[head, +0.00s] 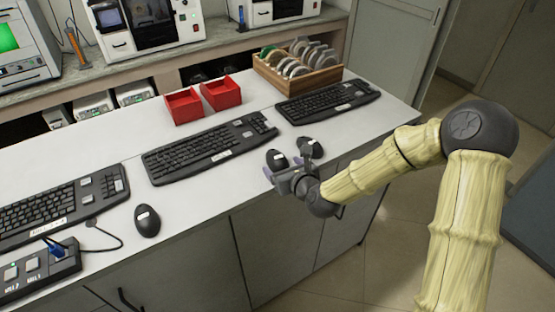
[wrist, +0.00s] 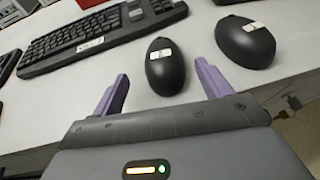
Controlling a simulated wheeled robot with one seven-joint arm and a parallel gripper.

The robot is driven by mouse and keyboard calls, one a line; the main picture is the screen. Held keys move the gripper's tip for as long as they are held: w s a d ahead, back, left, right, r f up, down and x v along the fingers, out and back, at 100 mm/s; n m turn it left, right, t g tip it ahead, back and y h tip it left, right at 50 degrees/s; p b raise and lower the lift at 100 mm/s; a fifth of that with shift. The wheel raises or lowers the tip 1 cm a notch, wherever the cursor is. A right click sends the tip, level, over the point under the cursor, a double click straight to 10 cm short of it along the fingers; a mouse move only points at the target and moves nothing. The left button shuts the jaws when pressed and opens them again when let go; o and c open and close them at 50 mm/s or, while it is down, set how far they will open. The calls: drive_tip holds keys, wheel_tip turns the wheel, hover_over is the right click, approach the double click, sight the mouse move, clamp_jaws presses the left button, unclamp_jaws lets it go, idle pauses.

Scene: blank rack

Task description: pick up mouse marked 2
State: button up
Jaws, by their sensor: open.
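Black mice with small white labels lie on the white counter; the label marks are too small to read, so I cannot tell which is mouse 2. One mouse (head: 277,160) lies just beyond my gripper (head: 284,178); in the wrist view this mouse (wrist: 166,72) sits ahead, in line with the gap between the purple fingers. A second mouse (wrist: 245,42) is to its right, partly hidden by my wrist in the head view. A third mouse (head: 147,222) lies farther left, near the front edge. My gripper (wrist: 162,80) is open and empty.
Black keyboards lie along the counter, the middle one (head: 210,147) behind the mice. Two red bins (head: 184,106) and a wooden rack (head: 297,80) stand at the back. A switch box (head: 40,272) is at front left. The counter between the mice is clear.

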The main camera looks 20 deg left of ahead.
sight(282, 162)
drive_tip(key=shift+w+a+p, duration=0.3)
drive_tip(key=shift+w+p, duration=0.1)
drive_tip(key=shift+w, duration=0.05)
drive_tip(key=p+x, duration=0.1)
drive_tip(key=x, duration=0.3)
drive_tip(key=shift+w+f, duration=0.1)
drive_tip(key=shift+w, duration=0.1)
drive_tip(key=c, duration=1.1)
wheel_tip(282, 162, up, 10)
drive_tip(key=shift+r+b, duration=0.1)
drive_tip(key=shift+b, duration=0.55)
drive_tip(key=shift+d, duration=0.1)
